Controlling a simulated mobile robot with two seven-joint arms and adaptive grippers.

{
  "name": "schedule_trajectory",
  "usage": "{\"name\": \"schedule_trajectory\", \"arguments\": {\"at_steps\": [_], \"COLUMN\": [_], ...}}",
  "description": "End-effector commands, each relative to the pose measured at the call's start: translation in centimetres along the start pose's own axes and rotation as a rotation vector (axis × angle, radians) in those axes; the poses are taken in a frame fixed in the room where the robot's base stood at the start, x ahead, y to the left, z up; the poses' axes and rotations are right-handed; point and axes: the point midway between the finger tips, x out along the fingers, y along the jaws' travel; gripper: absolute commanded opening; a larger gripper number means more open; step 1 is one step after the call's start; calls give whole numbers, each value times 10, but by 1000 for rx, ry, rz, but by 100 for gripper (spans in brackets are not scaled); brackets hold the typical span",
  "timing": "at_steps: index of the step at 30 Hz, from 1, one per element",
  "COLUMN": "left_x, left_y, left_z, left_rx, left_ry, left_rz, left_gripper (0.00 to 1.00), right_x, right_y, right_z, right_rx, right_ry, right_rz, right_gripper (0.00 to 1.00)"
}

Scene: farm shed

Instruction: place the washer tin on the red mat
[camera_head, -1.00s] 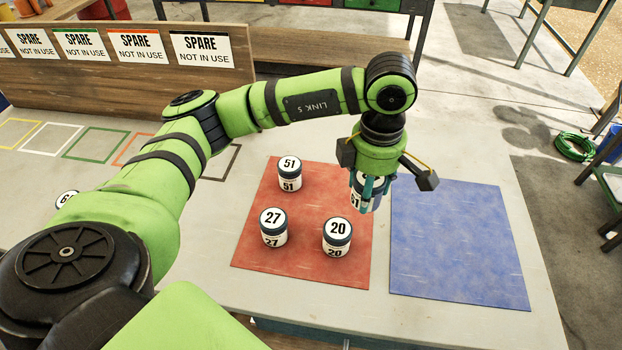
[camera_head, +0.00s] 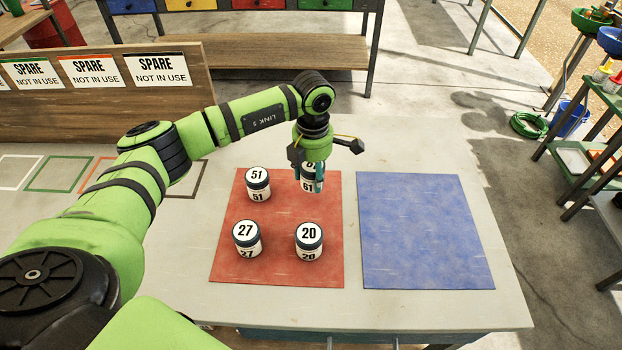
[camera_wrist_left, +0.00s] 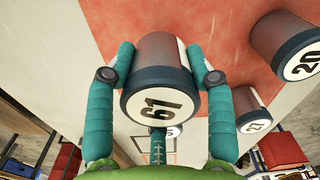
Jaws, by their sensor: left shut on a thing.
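Similar tins numbered 51 (camera_head: 258,184), 27 (camera_head: 247,239) and 20 (camera_head: 309,241) stand on the red mat. No label naming washers is readable. My right gripper is out of view.
A blue mat (camera_head: 425,230) lies empty to the right of the red mat. A wooden board (camera_head: 100,100) with "SPARE NOT IN USE" signs stands at the back left. Coloured outlined squares (camera_head: 60,174) mark the table at left. The front table edge is clear.

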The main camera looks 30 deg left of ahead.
Motion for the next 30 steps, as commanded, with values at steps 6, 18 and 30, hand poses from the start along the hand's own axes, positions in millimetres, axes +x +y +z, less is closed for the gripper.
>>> {"name": "schedule_trajectory", "arguments": {"at_steps": [6,18,30], "left_x": [19,43,46], "left_y": [3,4,4], "left_z": [-1,0,0], "left_rx": [1,2,1], "left_ry": [4,-1,0], "left_rz": [-3,1,1], "left_gripper": [18,18,78], "right_x": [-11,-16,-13], "right_y": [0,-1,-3], "right_z": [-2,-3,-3], "right_rx": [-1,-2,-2], "right_ry": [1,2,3], "right_rz": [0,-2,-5], "right_gripper": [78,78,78]}}
